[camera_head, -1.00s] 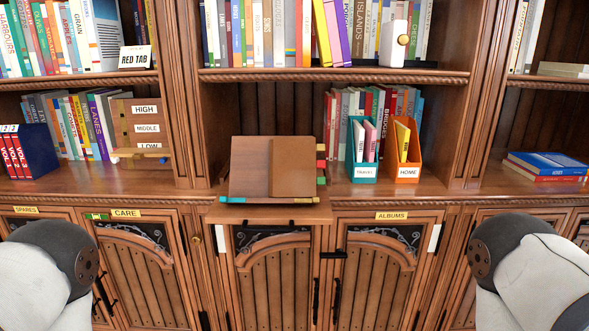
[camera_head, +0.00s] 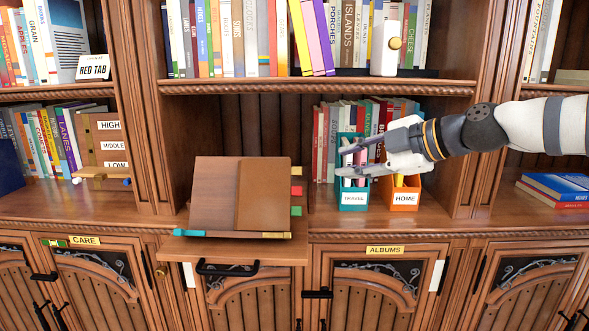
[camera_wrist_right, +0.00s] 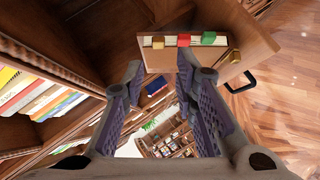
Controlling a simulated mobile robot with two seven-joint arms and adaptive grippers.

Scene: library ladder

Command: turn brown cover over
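A book with a brown cover (camera_head: 265,195) rests tilted on a pull-out shelf (camera_head: 280,252). Its front panel is plain brown, in a lighter and a darker part, with red, orange and green tabs along its right edge. Teal and gold pieces show along its lower edge. In the right wrist view its page edge and tabs (camera_wrist_right: 180,41) appear beyond the fingers. My right gripper (camera_head: 344,161) is open and empty, to the right of the book and apart from it, in front of the file boxes. My left gripper is not in view.
A teal box labelled TRAVEL (camera_head: 354,197) and an orange box labelled HOME (camera_head: 402,199) stand right of the book, close behind my right gripper. A small three-level board (camera_head: 110,142) stands at left. The upper shelf edge (camera_head: 320,88) runs above.

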